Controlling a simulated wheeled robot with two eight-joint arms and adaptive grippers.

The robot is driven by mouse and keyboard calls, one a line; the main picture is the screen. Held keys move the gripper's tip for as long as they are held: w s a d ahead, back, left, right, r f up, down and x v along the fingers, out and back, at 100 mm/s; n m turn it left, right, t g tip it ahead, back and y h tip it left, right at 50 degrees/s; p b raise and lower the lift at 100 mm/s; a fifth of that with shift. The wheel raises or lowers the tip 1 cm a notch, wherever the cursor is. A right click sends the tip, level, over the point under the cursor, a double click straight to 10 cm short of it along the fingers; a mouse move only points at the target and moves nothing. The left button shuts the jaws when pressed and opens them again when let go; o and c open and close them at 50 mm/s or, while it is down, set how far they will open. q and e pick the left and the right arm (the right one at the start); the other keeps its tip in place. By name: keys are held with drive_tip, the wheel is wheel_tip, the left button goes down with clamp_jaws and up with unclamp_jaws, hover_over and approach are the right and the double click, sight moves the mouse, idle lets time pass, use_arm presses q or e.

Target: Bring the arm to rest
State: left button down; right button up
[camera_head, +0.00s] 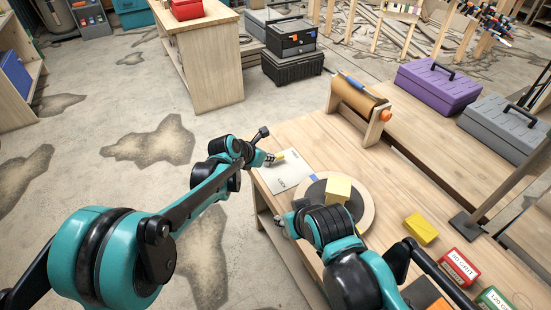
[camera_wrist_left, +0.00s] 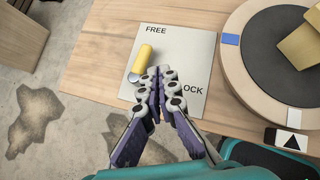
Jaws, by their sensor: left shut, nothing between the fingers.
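My left gripper (camera_head: 268,158) is over the near left corner of the workbench. In the left wrist view its fingers (camera_wrist_left: 161,76) are together with nothing between them. The sheet reads "FREE" and, partly hidden by the fingers, "OCK".
A round turntable (camera_head: 364,213) bearing a pale yellow block (camera_head: 338,189) stands between my arms. A roller stand (camera_head: 358,108), purple toolbox (camera_head: 438,86), grey toolbox (camera_head: 504,128), yellow block (camera_head: 421,229) and grit boxes (camera_head: 459,268) are farther right. Floor left of the bench is open.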

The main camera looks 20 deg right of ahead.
use_arm(q)
drive_tip(key=shift+s+a+r, duration=0.15)
drive_tip(key=shift+a+r, duration=0.1)
drive_tip(key=shift+r, duration=0.05)
